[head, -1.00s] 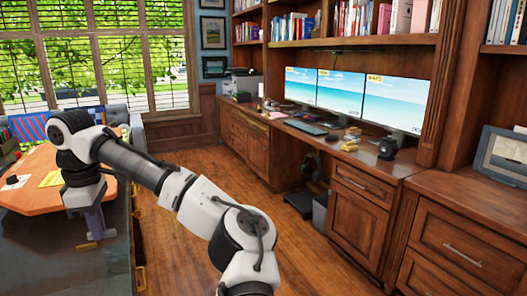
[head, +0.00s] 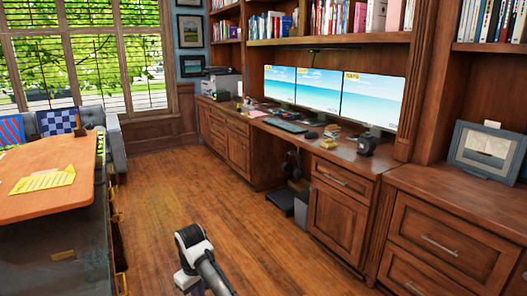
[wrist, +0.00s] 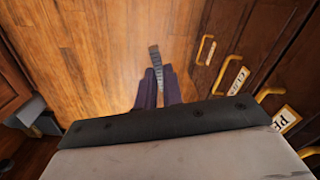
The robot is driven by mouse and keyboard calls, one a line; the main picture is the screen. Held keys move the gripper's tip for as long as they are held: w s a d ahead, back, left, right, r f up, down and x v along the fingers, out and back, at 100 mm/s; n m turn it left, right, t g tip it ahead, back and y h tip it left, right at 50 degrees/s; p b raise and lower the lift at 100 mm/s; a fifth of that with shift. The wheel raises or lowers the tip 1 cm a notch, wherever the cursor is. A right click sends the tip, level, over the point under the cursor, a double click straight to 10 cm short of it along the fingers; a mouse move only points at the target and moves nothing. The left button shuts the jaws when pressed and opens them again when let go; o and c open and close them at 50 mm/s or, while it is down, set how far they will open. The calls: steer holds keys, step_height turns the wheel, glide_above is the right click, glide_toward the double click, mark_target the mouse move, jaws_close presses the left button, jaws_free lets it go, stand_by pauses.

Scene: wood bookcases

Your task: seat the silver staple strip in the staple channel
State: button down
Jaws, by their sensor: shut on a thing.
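The silver staple strip (wrist: 154,56) shows in the wrist view as a thin grey ribbed bar. It sticks out beyond the dark blue fingers of my gripper (wrist: 158,80), which are shut on it. Wooden floor shows behind the strip, and nothing is seen touching its free end. In the head view my arm shows only in part at the bottom, and the gripper and strip are out of that view. I cannot make out the staple channel in either view.
An orange-topped table (head: 70,208) with a yellow sheet (head: 44,181) stands at the left. A long wooden desk (head: 330,154) with monitors (head: 370,99) runs along the right. Open wooden floor (head: 165,195) lies between. Yellow-handled, labelled drawer fronts (wrist: 232,45) are at right in the wrist view.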

steer(key=s+d+f+m, duration=0.5)
steer(key=d+f, duration=0.4)
steer(key=f, duration=0.2)
steer(key=s+d+f+m, duration=0.5)
steer(key=s+d+f, duration=0.3)
steer(key=d+f, duration=0.2)
steer(key=shift+f, duration=0.85)
steer(key=shift+w+d, duration=0.1)
steer(key=shift+d, duration=0.05)
